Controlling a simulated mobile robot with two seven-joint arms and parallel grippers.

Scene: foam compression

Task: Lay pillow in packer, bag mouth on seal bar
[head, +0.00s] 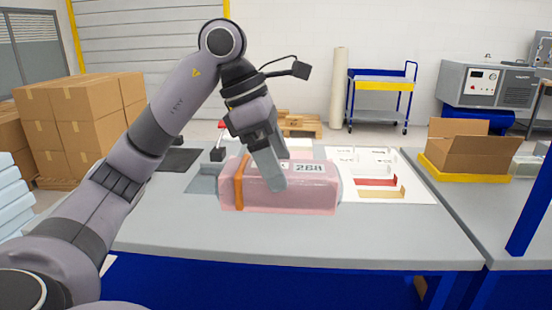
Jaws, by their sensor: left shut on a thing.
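A pink, block-shaped bagged pillow (310,197) is at the middle of the head view, over the grey table. It has a white label reading about "268" and an orange band near its left end. My left gripper (276,182) comes down on it from above and is shut on it. The gripper hides part of its top and front. I cannot tell whether the pillow touches the table. A grey machine with a control panel (487,84) stands at the back right; I cannot tell whether it is the packer. Bag mouth and seal bar are not clearly visible. My right gripper is not in view.
A white board with red and tan shapes (388,172) lies right of the pillow on the grey table (300,245). A dark mat (178,160) and a small red-handled device (218,153) are left. An open carton (455,150) stands on the right table. The table's front is clear.

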